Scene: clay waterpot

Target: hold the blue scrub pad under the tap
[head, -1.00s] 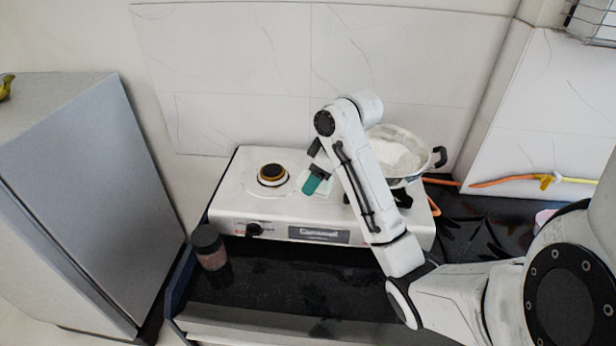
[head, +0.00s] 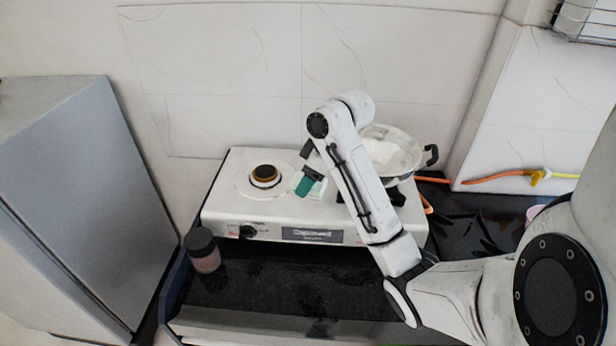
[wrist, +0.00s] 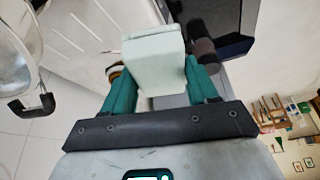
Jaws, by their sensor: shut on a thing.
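My gripper (head: 305,183) is above the front middle of the white stove, its teal fingers pointing down and to the left. In the wrist view my gripper (wrist: 160,92) is shut on a pale block, the scrub pad (wrist: 155,58), which looks whitish mint rather than blue. The pad sits between both teal fingers and sticks out past their tips. In the head view I cannot clearly tell the pad from the white stove behind it. No tap shows in either view.
The white stove (head: 270,222) has a bare burner (head: 264,175) at left and a pan (head: 392,155) at right. A dark-lidded jar (head: 202,250) stands on the black counter (head: 270,275). A grey fridge (head: 70,190) is at left. An orange hose (head: 495,178) runs at right.

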